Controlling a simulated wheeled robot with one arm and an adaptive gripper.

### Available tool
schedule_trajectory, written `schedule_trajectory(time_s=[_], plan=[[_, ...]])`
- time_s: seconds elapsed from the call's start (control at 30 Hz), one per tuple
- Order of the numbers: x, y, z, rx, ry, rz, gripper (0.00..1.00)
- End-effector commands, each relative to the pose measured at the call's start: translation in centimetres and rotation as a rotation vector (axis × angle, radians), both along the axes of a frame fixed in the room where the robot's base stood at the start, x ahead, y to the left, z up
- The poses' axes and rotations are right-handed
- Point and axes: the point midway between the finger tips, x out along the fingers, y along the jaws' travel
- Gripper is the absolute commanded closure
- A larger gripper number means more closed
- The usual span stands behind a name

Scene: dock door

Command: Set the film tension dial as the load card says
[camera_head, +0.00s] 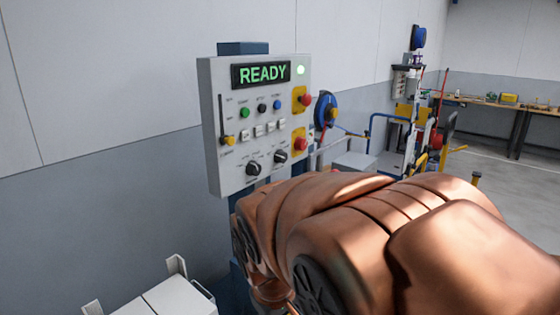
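A grey control panel (232,135) stands on a blue post near the wall. Its display (262,74) reads READY in green. Two black rotary dials, a left one (253,168) and a right one (280,157), sit low on the panel. Their labels and pointer settings are too small to read, so I cannot tell which is the film tension dial. I cannot make out a load card. My copper-coloured arm fills the lower right in front of the panel's lower edge. My gripper is not visible.
The panel also carries a yellow slider (228,140), small coloured buttons, white switches and two red buttons (304,99) (299,144) on yellow plates. A white box-like unit (170,300) stands below left. Pipes and a workbench (515,107) lie behind on the right.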

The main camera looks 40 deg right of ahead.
Motion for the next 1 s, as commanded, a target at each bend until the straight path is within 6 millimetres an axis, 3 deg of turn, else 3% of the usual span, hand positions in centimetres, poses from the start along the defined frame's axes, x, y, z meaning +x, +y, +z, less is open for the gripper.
schedule_trajectory(time_s=[0.03, 0.1, 0.2, 0.5, 0.7, 0.9, 1.0], plan=[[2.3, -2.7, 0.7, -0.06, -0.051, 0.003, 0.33], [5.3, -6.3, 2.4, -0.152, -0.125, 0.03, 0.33], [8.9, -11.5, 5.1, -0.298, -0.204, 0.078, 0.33], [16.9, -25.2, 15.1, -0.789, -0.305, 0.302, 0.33], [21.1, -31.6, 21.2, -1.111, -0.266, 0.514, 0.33], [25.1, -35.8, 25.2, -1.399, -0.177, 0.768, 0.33], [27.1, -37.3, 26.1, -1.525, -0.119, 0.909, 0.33]])
